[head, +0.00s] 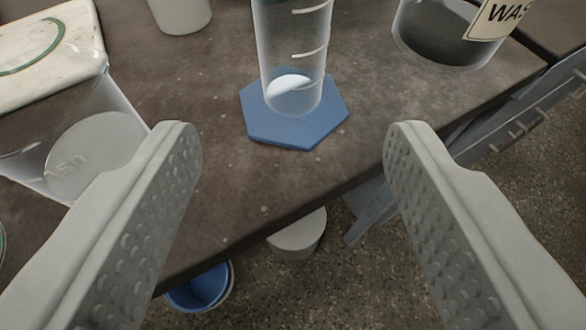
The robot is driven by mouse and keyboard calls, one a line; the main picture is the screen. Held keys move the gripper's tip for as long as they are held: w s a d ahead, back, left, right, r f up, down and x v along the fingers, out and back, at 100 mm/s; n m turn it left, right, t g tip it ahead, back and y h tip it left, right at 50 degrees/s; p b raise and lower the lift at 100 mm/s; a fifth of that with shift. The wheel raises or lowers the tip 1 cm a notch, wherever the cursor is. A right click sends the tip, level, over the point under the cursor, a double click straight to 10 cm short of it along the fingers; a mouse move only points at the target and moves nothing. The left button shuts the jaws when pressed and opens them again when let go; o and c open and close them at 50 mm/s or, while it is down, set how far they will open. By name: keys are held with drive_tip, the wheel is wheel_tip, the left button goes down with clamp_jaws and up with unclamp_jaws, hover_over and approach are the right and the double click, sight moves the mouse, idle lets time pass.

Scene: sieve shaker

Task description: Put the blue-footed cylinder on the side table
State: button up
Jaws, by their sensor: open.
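The blue-footed cylinder (292,70) stands upright on a dark brown bench near its edge, at the top middle of the head view. It is clear with white marks, and its hexagonal blue foot (290,133) rests flat on the bench. Something white shows at the bottom inside it. The cylinder's top is cut off by the frame. My gripper (295,150) is open, with one grey ridged finger on each side of the cylinder in the picture. Neither finger touches it, and nothing is between the fingers up close. I cannot identify the side table in this view.
A clear vessel marked 250 (95,155) lies or stands left, partly behind my left finger. A waste container (445,40) stands at the upper right. A pale cup (182,12) is behind. Below the bench edge are a blue bucket (203,288) and a grey round object (298,235).

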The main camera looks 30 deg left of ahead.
drive_tip(key=shift+v, duration=1.7)
drive_tip(key=s+a+r+m+t+h, duration=0.1)
drive_tip(key=s+a+r+t+h, duration=0.15)
drive_tip(key=a+r, duration=0.55)
drive_tip(key=s+a+r+m+t+h, duration=0.1)
drive_tip(key=a+r+t+h, duration=0.25)
drive_tip(key=r, duration=0.85)
drive_tip(key=s+a+r+m, duration=0.1)
drive_tip(key=s+a, duration=0.5)
drive_tip(key=s, duration=0.4)
drive_tip(key=s+a+r+m, duration=0.1)
drive_tip(key=s+a+m, duration=0.1)
drive_tip(key=s+a, duration=0.5)
drive_tip(key=s, duration=0.3)
drive_tip(key=shift+g, duration=0.3)
drive_tip(key=shift+s, duration=0.15)
